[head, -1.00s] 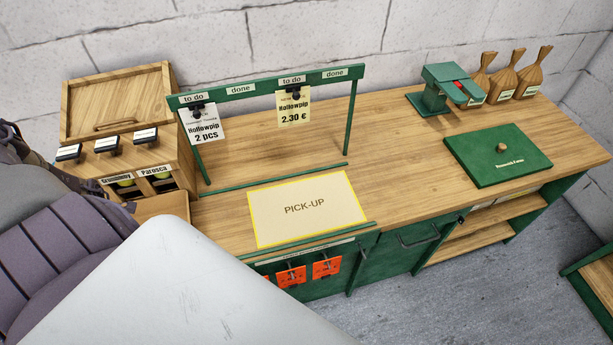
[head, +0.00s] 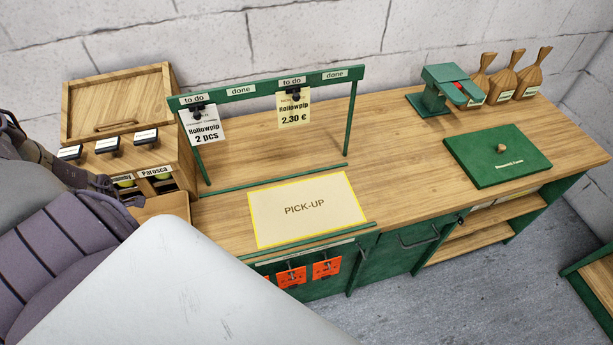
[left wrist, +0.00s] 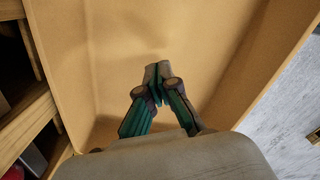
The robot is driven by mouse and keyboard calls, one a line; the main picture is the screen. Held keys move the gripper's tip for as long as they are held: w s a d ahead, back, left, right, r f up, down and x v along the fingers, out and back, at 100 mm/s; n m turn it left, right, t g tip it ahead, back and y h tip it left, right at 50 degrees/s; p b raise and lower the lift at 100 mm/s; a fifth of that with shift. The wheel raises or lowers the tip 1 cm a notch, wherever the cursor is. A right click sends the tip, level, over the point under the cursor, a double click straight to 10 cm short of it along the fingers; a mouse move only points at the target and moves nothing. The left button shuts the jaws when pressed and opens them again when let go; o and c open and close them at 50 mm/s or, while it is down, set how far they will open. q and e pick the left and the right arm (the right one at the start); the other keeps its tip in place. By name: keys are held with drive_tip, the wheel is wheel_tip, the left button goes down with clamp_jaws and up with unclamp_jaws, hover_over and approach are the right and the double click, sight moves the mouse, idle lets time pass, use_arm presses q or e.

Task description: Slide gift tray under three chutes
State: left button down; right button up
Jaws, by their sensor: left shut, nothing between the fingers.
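The gift tray is probably the tan, open tray (left wrist: 215,50) filling most of the left wrist view; it looks empty. In the head view its corner (head: 166,205) shows in front of the wooden dispenser (head: 160,150). My left gripper (left wrist: 157,84) is shut and empty, over or inside the tray; contact with its floor cannot be told. The dispenser has three label plates on its top. One chute label, "Parosca" (head: 155,171), is readable; my arm covers the chutes to the left. My left gripper is hidden in the head view. My right gripper is not in view.
Right of the dispenser, a green rack (head: 265,88) holds two order cards above the counter. A PICK-UP mat (head: 305,208) lies clear. Wooden shelving (left wrist: 28,115) borders the tray's left side.

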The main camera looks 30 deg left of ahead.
use_arm(q)
drive_tip(key=shift+r, duration=0.8)
wheel_tip(320, 180, up, 9)
drive_tip(key=shift+f, duration=0.15)
idle(0.6)
